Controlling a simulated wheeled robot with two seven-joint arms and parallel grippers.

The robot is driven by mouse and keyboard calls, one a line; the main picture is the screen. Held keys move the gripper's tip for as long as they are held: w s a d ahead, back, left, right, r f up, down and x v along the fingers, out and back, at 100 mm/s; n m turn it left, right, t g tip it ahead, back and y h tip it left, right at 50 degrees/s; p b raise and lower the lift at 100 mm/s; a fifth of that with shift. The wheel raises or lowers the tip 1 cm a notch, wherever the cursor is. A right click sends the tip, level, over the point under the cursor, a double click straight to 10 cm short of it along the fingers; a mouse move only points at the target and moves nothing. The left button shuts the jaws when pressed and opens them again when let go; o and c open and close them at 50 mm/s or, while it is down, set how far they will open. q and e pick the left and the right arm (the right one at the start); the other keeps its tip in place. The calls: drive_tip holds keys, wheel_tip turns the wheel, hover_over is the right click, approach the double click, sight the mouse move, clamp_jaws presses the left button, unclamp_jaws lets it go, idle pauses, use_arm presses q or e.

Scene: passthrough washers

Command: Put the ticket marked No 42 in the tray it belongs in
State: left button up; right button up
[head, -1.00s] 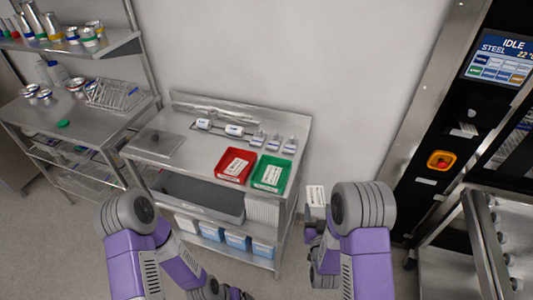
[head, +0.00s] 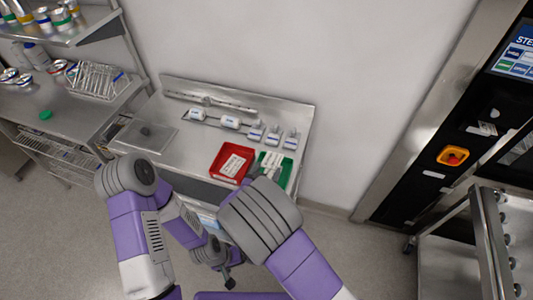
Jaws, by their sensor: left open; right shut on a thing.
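A red tray (head: 217,174) and a green tray (head: 291,172) stand side by side on the steel bench, each with white printed paper in it. My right gripper (head: 263,171) is at the near left part of the green tray, largely hidden by its own wrist. It is shut on a white ticket (head: 270,159), which appears over the green tray. I cannot tell the ticket clearly from the paper in that tray, nor read its number. My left gripper (head: 229,281) is open and empty, low in front of the bench.
A shelf unit with a wire rack (head: 97,82) is further left. A steel cart (head: 482,240) and a dark machine stand at the right.

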wheel_tip(320, 180, down, 4)
drive_tip(key=b, duration=0.3)
drive_tip(key=shift+s+a+r, duration=0.1)
drive_tip(key=shift+r, duration=0.05)
drive_tip(key=shift+f+b, duration=0.55)
drive_tip(key=shift+b, duration=0.15)
drive_tip(key=o, duration=1.1)
